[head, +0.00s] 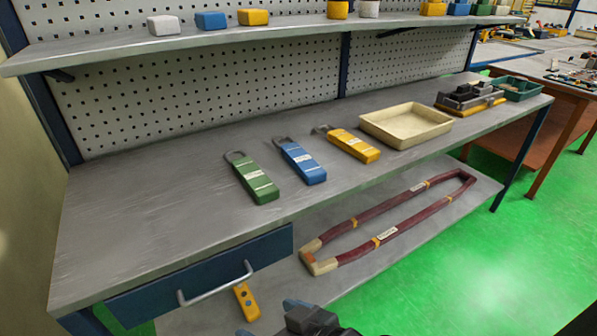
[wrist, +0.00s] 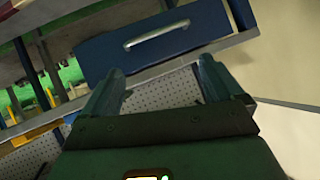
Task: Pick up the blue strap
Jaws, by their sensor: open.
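The blue strap (head: 300,163) is a folded block with a pale label and a grey loop at its far end. It lies on the grey workbench (head: 130,225), between a green strap (head: 254,180) on its left and a yellow strap (head: 353,146) on its right. My gripper (wrist: 160,72) is open and empty in the wrist view, its two fingers spread apart. In the head view it is only partly visible at the bottom edge, in front of the bench and well apart from the blue strap. The wrist view does not show the strap.
A cream tray (head: 405,125) and a dark metal fixture (head: 470,95) stand right of the straps. A blue drawer (head: 200,275) with a metal handle hangs under the bench front. A long maroon coil (head: 400,210) lies on the lower shelf. The bench's left part is clear.

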